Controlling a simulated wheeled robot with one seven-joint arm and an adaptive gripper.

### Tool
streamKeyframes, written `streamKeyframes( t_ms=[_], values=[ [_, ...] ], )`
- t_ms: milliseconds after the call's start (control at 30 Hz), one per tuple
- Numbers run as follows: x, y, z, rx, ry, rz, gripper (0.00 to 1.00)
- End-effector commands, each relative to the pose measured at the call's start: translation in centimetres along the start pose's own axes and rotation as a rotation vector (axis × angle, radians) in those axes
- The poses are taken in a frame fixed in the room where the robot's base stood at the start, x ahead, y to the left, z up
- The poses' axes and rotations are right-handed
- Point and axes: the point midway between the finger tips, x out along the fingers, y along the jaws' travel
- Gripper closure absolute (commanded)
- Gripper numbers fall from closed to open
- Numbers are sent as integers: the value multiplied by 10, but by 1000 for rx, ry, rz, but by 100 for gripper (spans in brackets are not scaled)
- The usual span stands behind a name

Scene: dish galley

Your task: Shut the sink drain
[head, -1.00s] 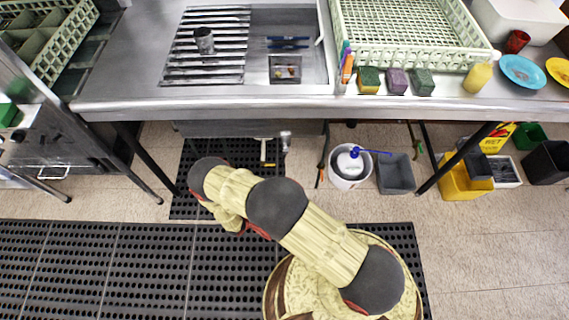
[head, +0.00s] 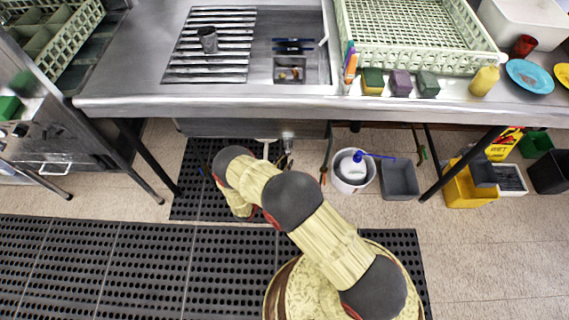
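The steel sink (head: 318,45) is set into the counter. Its square drain recess (head: 290,82) holds a few small food scraps. Under the sink, a grey metal drain fitting (head: 288,140) and a pale pipe (head: 270,147) show just beyond my arm. A handle or valve there is too small to make out for certain, and whether the drain is open or shut does not show. My arm reaches from the lower right toward the area under the sink, its far end bent downward. My gripper's fingers are hidden behind the arm.
A white bucket (head: 341,182), a grey bin (head: 400,180) and a yellow mop bucket (head: 466,190) are on the floor to the right. Black mats (head: 90,265) cover the floor.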

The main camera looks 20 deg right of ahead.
Motion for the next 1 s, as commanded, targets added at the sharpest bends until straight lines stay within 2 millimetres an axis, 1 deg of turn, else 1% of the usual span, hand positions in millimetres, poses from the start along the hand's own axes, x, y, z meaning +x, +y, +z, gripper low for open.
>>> streamKeyframes(
  t_ms=[100, 367, 833, 1000],
  values=[
    [6, 0, 0, 0, 0, -1, 72],
    [6, 0, 1, 0, 0, -1, 73],
    [6, 0, 0, 0, 0, -1, 99],
    [6, 0, 0, 0, 0, -1, 100]
  ],
)
